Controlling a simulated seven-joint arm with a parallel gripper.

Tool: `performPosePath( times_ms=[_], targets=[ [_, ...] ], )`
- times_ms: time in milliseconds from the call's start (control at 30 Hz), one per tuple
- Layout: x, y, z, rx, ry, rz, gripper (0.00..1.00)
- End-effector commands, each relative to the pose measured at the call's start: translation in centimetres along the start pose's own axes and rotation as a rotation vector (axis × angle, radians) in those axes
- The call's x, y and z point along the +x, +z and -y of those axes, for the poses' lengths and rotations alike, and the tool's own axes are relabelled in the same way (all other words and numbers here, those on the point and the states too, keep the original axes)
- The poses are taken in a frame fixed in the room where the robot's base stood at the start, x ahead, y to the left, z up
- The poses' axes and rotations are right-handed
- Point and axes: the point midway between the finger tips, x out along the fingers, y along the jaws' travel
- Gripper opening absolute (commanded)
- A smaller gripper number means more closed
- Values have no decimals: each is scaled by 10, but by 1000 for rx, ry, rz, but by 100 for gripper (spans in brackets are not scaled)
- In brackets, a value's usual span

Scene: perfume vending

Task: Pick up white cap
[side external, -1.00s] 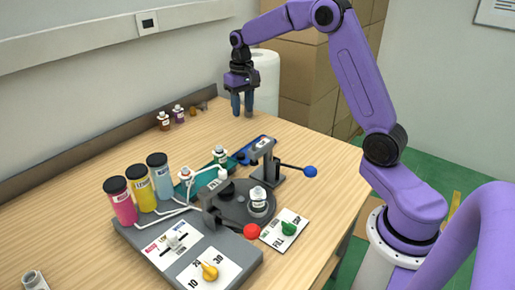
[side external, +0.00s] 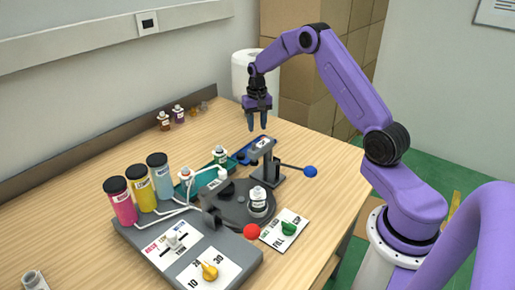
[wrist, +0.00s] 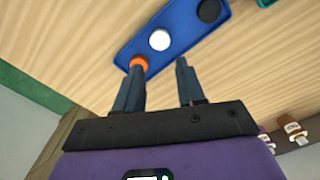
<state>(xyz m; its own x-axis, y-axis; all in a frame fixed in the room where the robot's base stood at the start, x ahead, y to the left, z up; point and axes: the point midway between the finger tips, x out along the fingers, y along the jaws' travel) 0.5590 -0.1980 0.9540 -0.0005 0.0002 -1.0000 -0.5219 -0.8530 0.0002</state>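The white cap (wrist: 160,40) lies in a blue tray (wrist: 130,55), between an orange cap (wrist: 138,63) and a black cap (wrist: 209,10). My gripper (wrist: 160,64) is open and empty. In the wrist view its fingertips point toward the tray, with the white cap just beyond the gap between them and the orange cap by the left fingertip. In the side view my gripper (side external: 257,126) hangs above the table near the blue tray (side external: 243,156). The press partly hides the tray there, and I cannot make out the white cap clearly.
A press with a blue-knobbed lever (side external: 310,171) stands beside the tray. A dark turntable (side external: 230,208) carries a bottle (side external: 258,200). Pink, yellow and blue cylinders (side external: 141,195) stand at left. Small bottles (side external: 171,119) line the back edge. The table behind the tray is clear.

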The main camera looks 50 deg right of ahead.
Motion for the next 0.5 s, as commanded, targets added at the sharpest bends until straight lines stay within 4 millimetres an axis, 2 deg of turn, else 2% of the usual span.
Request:
performPosePath(
  times_ms=[100,367,500],
  targets=[
    [16,0,0,0,1,3,39],
    [32,2,0,0,1,2,39],
    [52,8,1,-1,1,3,39]
  ],
)
